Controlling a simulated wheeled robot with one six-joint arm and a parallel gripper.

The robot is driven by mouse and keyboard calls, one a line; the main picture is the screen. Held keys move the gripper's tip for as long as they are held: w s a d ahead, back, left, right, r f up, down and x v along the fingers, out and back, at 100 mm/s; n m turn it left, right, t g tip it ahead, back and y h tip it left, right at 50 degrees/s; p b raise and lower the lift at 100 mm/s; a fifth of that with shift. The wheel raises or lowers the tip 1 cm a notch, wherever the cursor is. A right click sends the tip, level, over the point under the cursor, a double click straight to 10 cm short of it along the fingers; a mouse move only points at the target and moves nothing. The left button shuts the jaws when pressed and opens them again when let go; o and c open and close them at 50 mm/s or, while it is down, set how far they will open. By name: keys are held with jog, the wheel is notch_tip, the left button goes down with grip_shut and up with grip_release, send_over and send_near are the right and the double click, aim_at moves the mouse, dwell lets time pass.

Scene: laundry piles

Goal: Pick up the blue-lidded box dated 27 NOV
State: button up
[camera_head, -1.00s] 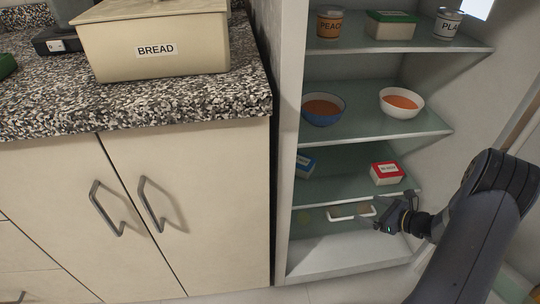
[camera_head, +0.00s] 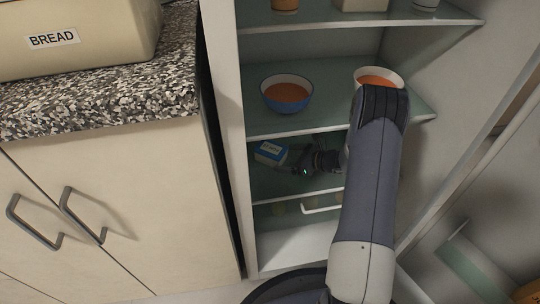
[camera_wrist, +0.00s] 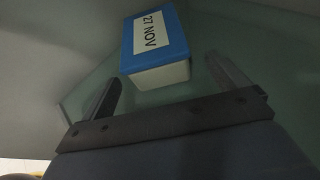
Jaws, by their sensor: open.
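The blue-lidded box (camera_head: 270,152) sits on the third shelf from the top, near the left wall. In the wrist view the blue-lidded box (camera_wrist: 155,45) shows a white label reading 27 NOV and a pale side below the lid. My gripper (camera_head: 299,160) is just right of the box in the head view. In the wrist view my gripper (camera_wrist: 163,82) is open and empty, with one finger on each side of the near end of the box. The box is a little ahead of the fingers, apparently not touched.
A blue bowl (camera_head: 287,94) and a white bowl (camera_head: 379,77) of orange food stand on the shelf above. A pale handle (camera_head: 322,209) shows below. A bread box (camera_head: 70,35) is on the counter at left. My arm hides the shelf's right part.

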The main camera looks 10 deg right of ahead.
aim_at(276, 156)
jog(key=b+x, duration=0.2)
jog(key=x, duration=0.3)
jog(key=shift+a+b, duration=0.15)
jog(key=shift+b, duration=0.25)
jog(key=shift+r, duration=0.1)
jog(key=c, duration=1.3)
